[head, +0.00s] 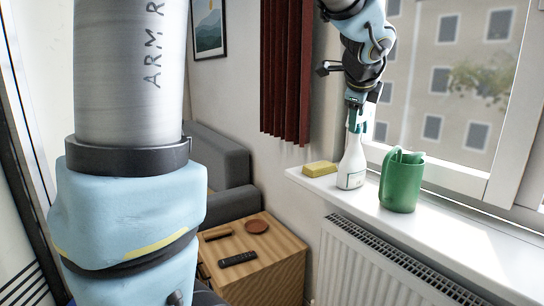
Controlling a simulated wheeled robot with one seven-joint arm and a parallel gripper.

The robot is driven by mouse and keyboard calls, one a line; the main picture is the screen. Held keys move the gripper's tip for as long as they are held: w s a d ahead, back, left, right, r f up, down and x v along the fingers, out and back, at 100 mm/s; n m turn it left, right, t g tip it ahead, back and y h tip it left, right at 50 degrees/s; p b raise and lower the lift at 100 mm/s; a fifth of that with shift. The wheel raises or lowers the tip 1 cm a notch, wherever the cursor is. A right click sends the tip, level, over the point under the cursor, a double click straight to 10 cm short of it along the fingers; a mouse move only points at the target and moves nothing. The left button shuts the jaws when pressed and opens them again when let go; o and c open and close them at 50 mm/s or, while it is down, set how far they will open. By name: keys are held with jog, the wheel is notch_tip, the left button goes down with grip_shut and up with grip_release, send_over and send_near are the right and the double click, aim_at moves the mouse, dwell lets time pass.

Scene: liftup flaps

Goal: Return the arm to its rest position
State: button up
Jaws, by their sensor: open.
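My arm comes in from the top of the head view. My gripper (357,103) points down at the top of a white spray bottle (351,165) with a green-and-white head. The bottle stands upright on the white windowsill (449,226). The gripper's fingers overlap the bottle's head in this view. Whether they touch it cannot be told. The jaws are open.
A yellow sponge (320,169) lies left of the bottle, and a green watering can (402,182) stands close on its right. The window is behind. A radiator (385,275) is below the sill. A wooden table (268,252) holds a black remote (238,259).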

jog(key=s+a+f+n+g+y+p, duration=0.1)
jog(key=s+a+f+n+g+y, duration=0.2)
jog(key=a+f+n, duration=1.1)
jog(key=s+a+f+n+g, duration=0.2)
jog(key=s+a+f+n, duration=0.1)
jog(key=s+a+n, duration=0.2)
jog(key=s+a+f+n+g+p, duration=0.1)
jog(key=s+a+f+n, duration=0.3)
jog(key=a, duration=0.4)
jog(key=shift+s+a+n+g+h, duration=0.25)
jog(key=shift+s+n+g, duration=0.3)
jog(key=shift+s, duration=0.5)
